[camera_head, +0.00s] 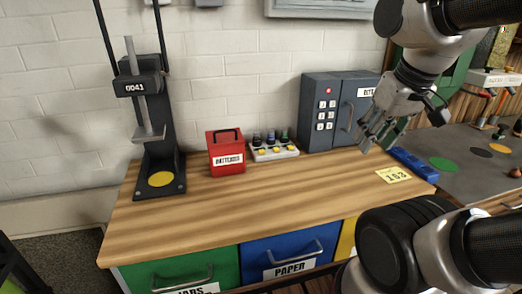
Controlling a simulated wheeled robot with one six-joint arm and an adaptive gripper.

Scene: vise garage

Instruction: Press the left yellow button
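A small white panel (275,153) stands at the back of the wooden workbench, against the wall. Several dark and green pieces rise along its rear side. Yellow buttons sit along its front: the left yellow button (262,152), a middle one (276,150) and a right one (290,148). My gripper (376,146) hangs above the right part of the bench, in front of the grey keypad box and well to the right of the panel. Its fingers point down and look spread apart, with nothing seen between them.
A red batteries box (226,153) stands just left of the panel. A press (159,130) with a yellow disc is further left. The grey keypad box (325,115) is to the right. A yellow note (393,175) lies at right. The front bench top is clear.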

